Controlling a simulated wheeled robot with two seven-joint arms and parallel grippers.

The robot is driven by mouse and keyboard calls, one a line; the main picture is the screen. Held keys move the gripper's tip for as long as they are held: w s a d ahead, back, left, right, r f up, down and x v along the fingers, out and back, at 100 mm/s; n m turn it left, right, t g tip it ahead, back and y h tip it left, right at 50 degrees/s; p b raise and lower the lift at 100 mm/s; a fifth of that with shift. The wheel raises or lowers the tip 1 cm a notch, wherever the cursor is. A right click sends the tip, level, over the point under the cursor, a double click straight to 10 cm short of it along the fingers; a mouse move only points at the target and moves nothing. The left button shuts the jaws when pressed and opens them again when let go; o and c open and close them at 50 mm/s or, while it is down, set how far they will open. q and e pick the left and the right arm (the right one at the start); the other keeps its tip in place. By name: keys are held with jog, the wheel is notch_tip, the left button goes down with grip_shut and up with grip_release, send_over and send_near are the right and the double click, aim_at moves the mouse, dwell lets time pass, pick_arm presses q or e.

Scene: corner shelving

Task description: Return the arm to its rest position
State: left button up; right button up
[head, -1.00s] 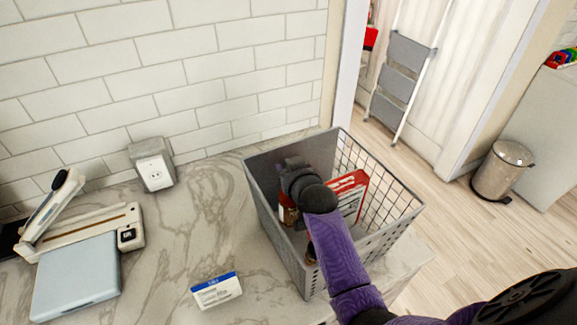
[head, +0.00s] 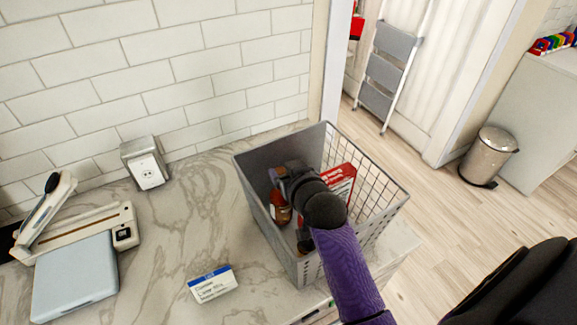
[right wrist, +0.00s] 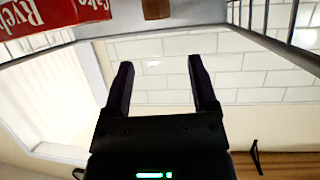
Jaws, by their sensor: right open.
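My right arm reaches in from the lower right of the head view, and its gripper (head: 282,178) is over the grey basket (head: 262,212). In the right wrist view the right gripper (right wrist: 162,80) has its two dark fingers spread apart, with nothing between them. The basket's rim also shows across the top of that view (right wrist: 250,37). A red and white box (head: 340,180) and an orange-brown bottle (head: 280,208) are in the basket, partly hidden by my arm. The box also shows in the right wrist view (right wrist: 45,15). My left gripper is not in view.
The basket stands at the right end of a marble counter (head: 185,235), by a tiled wall. A metal bin (head: 488,157) and step ladder (head: 385,75) stand on the floor.

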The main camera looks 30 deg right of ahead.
jog(key=shift+s+r, duration=0.1)
jog(key=shift+s, duration=0.1)
jog(key=shift+r, duration=0.1)
